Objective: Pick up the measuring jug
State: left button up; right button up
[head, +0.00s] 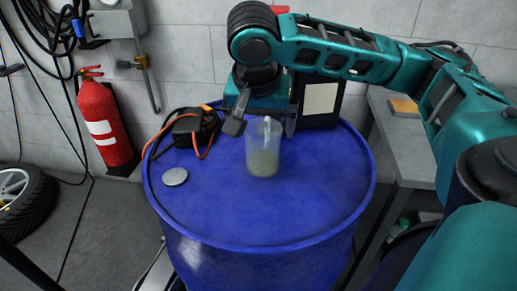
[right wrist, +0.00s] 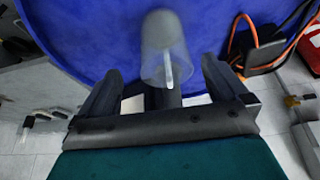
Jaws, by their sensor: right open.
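The measuring jug (head: 263,150) is a clear, cup-shaped vessel with a greenish-grey lower part. It stands upright on the blue drum's top, near the middle. My right gripper (head: 262,126) reaches in from behind it, with a finger on either side of the jug's far part. In the right wrist view the jug (right wrist: 165,55) is ahead of and between the open fingers of my right gripper (right wrist: 164,80), with its handle toward the gripper. The fingers look apart from the jug's sides. My left gripper is not in view.
The blue drum (head: 215,215) has clear room at its front and right. A round metal disc (head: 175,177) lies at its left. A dark device with orange cables (head: 190,125) lies at the back left. A dark panel with a pale sheet (head: 320,99) stands behind the gripper.

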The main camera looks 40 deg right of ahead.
aim_at(262, 149)
jog(key=b+x, duration=0.1)
jog(key=x, duration=0.3)
jog(key=shift+d+f, duration=0.1)
jog(key=shift+f, duration=0.3)
jog(key=x, duration=0.1)
jog(key=b+x, duration=0.1)
jog(key=x, duration=0.3)
jog(key=shift+w, duration=0.3)
jog(key=c, duration=1)
